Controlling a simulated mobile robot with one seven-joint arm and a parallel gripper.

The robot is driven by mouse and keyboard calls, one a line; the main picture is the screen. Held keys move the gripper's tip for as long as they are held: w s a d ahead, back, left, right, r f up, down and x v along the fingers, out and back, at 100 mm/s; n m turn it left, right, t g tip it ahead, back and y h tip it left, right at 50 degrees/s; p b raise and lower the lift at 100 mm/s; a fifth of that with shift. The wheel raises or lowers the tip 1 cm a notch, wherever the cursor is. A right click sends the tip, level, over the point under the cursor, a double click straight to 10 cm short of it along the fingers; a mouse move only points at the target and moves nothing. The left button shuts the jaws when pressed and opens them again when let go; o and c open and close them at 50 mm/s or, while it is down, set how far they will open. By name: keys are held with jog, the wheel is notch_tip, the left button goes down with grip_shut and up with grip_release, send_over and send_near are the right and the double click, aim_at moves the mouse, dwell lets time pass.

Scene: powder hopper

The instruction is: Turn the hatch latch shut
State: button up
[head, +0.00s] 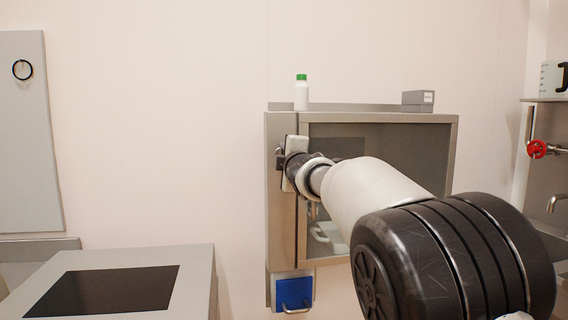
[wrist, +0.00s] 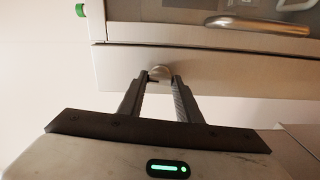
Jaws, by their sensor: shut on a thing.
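The hatch is a grey metal wall cabinet (head: 283,220) with a framed dark glass front (head: 390,150). The latch is a small rounded metal piece (wrist: 160,72) on the cabinet's narrow front strip; it shows in the middle of the wrist view. My gripper (wrist: 163,80) is shut on the latch, one dark finger on each side of it. In the head view my arm reaches in from the lower right. My gripper's body hides most of the latch there, so its exact angle is hard to tell.
A white bottle with a green cap (head: 301,94) and a grey box (head: 417,101) stand on top of the cabinet. A blue box with a handle (head: 293,293) hangs below it. A red valve wheel (head: 536,149) is at the right. A grey counter (head: 195,285) stands lower left.

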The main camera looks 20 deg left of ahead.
jog(key=shift+n, duration=0.6)
jog(key=o, duration=1)
jog(key=shift+o, duration=0.2)
